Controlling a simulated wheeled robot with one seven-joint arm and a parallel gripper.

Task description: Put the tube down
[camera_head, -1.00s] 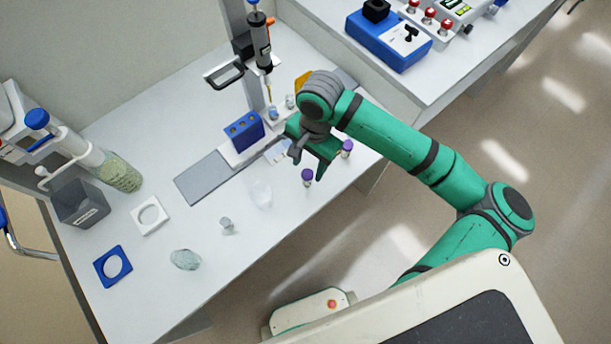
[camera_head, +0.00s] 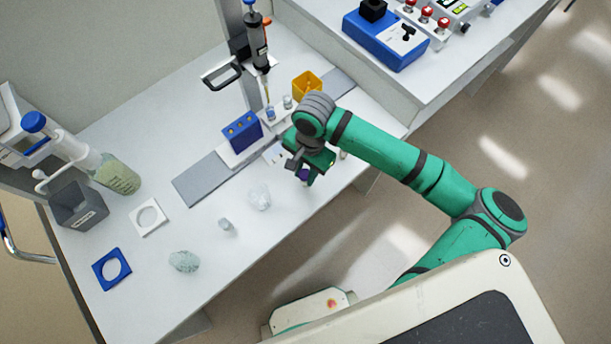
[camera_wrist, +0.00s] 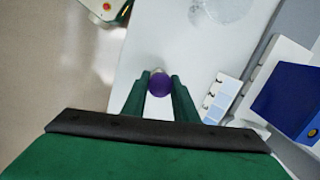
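A tube with a purple cap (camera_wrist: 159,83) is between the two fingers of my gripper (camera_wrist: 160,86) in the wrist view. A finger lies close along each side of the cap, and I cannot tell whether they press on it. In the head view my gripper (camera_head: 308,172) is low over the front of the white bench, and the purple cap (camera_head: 303,174) shows at its fingers. The tube's foot is mostly hidden. A second tube (camera_head: 343,155) shows only partly beside my arm, which hides its top.
The bench's front edge is near.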

